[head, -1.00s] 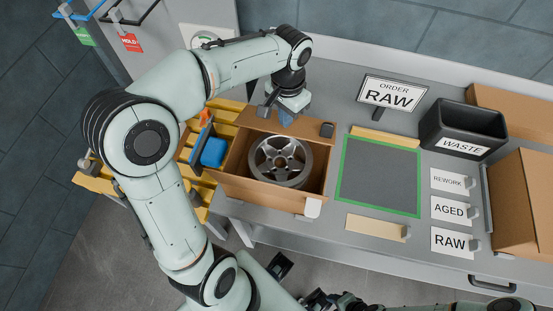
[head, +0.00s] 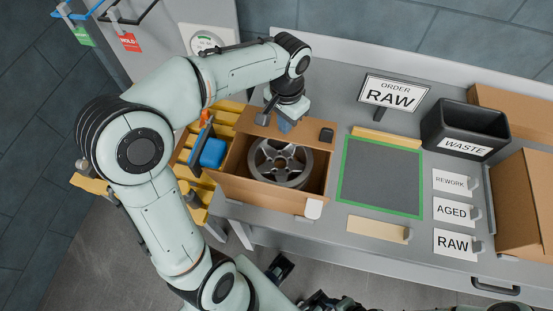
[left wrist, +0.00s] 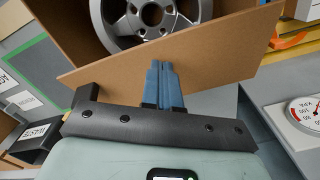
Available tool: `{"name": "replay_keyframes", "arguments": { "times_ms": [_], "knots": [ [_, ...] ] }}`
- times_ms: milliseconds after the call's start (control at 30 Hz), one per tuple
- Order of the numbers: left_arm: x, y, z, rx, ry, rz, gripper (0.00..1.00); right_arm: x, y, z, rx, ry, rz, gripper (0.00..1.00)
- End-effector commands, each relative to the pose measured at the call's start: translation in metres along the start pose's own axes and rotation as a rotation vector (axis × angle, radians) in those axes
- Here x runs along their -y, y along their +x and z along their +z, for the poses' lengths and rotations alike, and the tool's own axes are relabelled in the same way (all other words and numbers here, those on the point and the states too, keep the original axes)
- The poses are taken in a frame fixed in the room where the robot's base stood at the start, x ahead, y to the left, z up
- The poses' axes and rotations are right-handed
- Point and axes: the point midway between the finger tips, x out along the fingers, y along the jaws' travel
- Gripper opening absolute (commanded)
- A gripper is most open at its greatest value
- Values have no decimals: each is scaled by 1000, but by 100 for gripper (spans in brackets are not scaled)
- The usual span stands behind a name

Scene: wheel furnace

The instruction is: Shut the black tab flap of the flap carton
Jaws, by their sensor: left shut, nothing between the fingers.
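The flap carton (head: 258,194) is an open brown box on the bench's left part, with a silver spoked wheel (head: 280,163) inside. Its back flap (head: 262,131) carries the black tab (head: 326,135) at its right end and stands up, not covering the opening. My left gripper (head: 285,125) is behind this flap, its blue fingers together and empty. In the left wrist view the fingertips (left wrist: 163,68) lie against or very near the flap's outer face (left wrist: 210,62); contact is unclear. The tab shows there at left (left wrist: 84,96). My right gripper is not visible.
A white tab (head: 313,208) is at the carton's front right corner. A green-bordered mat (head: 380,177) lies clear to its right. A blue item (head: 209,153) and yellow slats (head: 226,115) are at left. A waste bin (head: 465,130) and order sign (head: 393,92) stand farther right.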

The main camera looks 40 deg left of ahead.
Motion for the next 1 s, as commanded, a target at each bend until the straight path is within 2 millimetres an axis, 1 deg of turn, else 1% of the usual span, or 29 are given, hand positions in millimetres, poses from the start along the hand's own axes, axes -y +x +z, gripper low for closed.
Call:
{"name": "replay_keyframes", "arguments": {
  "times_ms": [800,1000],
  "knots": [
    [0,22,0,2,0,0,0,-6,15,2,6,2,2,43],
    [0,24,0,1,0,0,0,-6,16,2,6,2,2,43]
  ]
}}
